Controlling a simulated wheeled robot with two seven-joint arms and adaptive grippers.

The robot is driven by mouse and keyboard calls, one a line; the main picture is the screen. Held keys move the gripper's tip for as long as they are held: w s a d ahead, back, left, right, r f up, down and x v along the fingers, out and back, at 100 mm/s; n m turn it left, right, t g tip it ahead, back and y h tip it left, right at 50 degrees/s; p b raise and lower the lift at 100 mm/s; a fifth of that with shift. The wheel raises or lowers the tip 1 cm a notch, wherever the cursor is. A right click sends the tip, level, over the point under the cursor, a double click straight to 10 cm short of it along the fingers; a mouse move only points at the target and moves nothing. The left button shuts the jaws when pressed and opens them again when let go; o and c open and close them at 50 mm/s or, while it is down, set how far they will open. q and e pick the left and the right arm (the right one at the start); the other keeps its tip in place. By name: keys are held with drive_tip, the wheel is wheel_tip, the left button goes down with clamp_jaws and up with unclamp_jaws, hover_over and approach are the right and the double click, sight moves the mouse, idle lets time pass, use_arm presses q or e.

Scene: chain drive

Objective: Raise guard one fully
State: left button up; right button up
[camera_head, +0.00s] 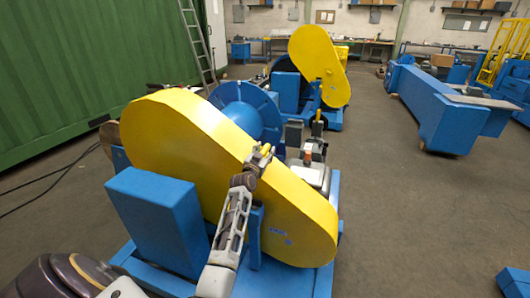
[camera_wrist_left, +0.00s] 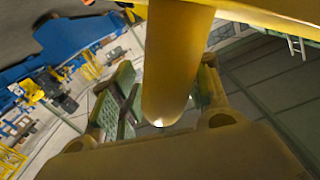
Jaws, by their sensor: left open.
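A large yellow chain guard (camera_head: 210,160) covers the near blue machine and slopes down to the right in the head view. A second yellow guard (camera_head: 318,62) stands tilted up on a machine behind it; no label tells me which is guard one. My left gripper (camera_head: 260,156) is at the near guard's upper edge, its jaws open. In the left wrist view, a rounded yellow bar (camera_wrist_left: 175,65) runs between the open fingers of my left gripper (camera_wrist_left: 163,88). I cannot tell whether the fingers touch it. My right gripper is not in view.
Blue box housings (camera_head: 155,220) and a blue wheel (camera_head: 248,108) flank the near guard. A ladder (camera_head: 198,45) leans on the green wall at left. A long blue beam (camera_head: 440,110) stands at right. The floor (camera_head: 400,215) right of the machine is clear.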

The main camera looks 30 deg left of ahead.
use_arm(q)
drive_tip(key=shift+w+a, duration=0.1)
drive_tip(key=shift+w, duration=0.35)
drive_tip(key=shift+c, duration=0.4)
clamp_jaws()
